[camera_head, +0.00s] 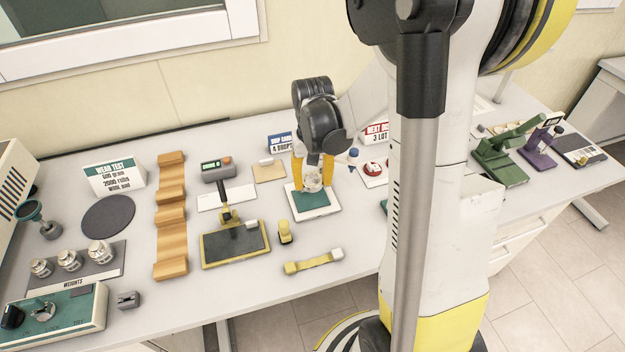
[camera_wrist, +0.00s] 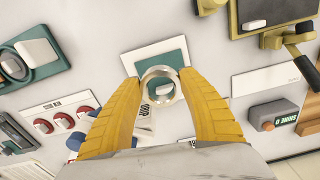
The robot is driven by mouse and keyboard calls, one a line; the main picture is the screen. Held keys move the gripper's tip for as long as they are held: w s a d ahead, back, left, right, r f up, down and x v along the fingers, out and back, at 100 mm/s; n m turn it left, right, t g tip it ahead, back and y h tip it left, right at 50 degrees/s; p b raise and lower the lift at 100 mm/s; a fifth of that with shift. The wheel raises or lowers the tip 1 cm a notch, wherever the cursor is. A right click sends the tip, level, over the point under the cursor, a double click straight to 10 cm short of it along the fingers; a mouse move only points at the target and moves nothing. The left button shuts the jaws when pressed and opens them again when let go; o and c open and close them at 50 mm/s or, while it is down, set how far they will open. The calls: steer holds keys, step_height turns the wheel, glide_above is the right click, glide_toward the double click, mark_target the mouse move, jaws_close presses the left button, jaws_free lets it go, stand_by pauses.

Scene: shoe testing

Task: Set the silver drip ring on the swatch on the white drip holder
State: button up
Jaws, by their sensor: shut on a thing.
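My gripper (camera_head: 313,188) has its yellow fingers closed around the silver drip ring (camera_head: 313,181). In the wrist view, the ring (camera_wrist: 160,101) sits upright between the fingertips (camera_wrist: 161,82), with its opening facing the camera. Beneath it lies a teal swatch (camera_head: 312,202) on the white drip holder (camera_head: 326,209). The wrist view shows the swatch (camera_wrist: 171,57) and the holder (camera_wrist: 131,63) partly covered by the ring and fingers. The ring overlaps the swatch in both views. I cannot tell whether it touches the swatch or hangs just above it.
A yellow-framed device with a dark pad (camera_head: 236,247) stands left of the holder. A white card with red discs (camera_head: 374,174) is at the right.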

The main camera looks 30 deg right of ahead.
mark_target(313, 202)
steer(key=shift+f+b, duration=1.95)
steer(key=shift+f, duration=0.6)
steer(key=shift+f+b, duration=1.05)
steer(key=shift+b, duration=0.15)
steer(key=o, duration=1.3)
steer(key=shift+c, duration=0.2)
steer(key=shift+r, duration=0.1)
step_height(313, 202, up, 12)
